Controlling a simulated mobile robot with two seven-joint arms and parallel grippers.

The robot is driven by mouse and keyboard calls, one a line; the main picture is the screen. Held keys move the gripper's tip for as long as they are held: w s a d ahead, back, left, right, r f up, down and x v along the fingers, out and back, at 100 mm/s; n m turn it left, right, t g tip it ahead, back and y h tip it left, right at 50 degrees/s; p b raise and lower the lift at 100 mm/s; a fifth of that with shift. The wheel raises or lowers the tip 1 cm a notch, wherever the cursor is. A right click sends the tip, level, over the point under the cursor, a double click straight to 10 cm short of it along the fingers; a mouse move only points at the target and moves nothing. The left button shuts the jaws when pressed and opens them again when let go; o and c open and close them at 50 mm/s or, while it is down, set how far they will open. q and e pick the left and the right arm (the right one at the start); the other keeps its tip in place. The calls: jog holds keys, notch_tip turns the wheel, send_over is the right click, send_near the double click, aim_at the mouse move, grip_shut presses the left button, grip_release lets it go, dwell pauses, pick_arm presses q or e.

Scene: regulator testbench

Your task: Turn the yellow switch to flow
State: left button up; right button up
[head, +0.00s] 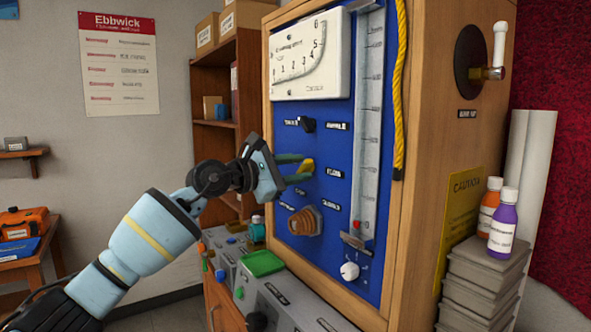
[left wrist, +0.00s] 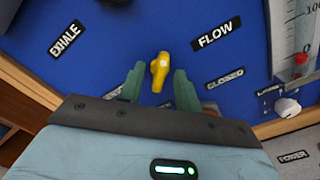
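The yellow switch (head: 307,166) sits on the blue panel, partly hidden by my left gripper in the head view. In the left wrist view the yellow switch (left wrist: 160,71) stands nearly upright in the picture. The FLOW label (left wrist: 216,33) is to its upper right, the CLOSED label (left wrist: 225,80) to its right, and the EXHALE label (left wrist: 66,40) to its upper left. My left gripper (head: 296,168) is open at the panel, with its green fingers on either side of the switch. A gap shows between each finger and the switch. My right gripper is not in view.
A black knob (head: 307,124) is above the switch, and a round brown knob (head: 305,221) is below it. A clear tube gauge (head: 368,120) with a yellow cord (head: 400,90) runs along the right. A grey box with a green top (head: 263,263) stands below the panel.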

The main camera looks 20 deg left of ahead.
pick_arm(q)
jog(key=v, duration=0.7)
jog(key=shift+s+a+b, duration=0.25)
jog(key=shift+s+b, duration=0.05)
jog(key=shift+b, duration=0.1)
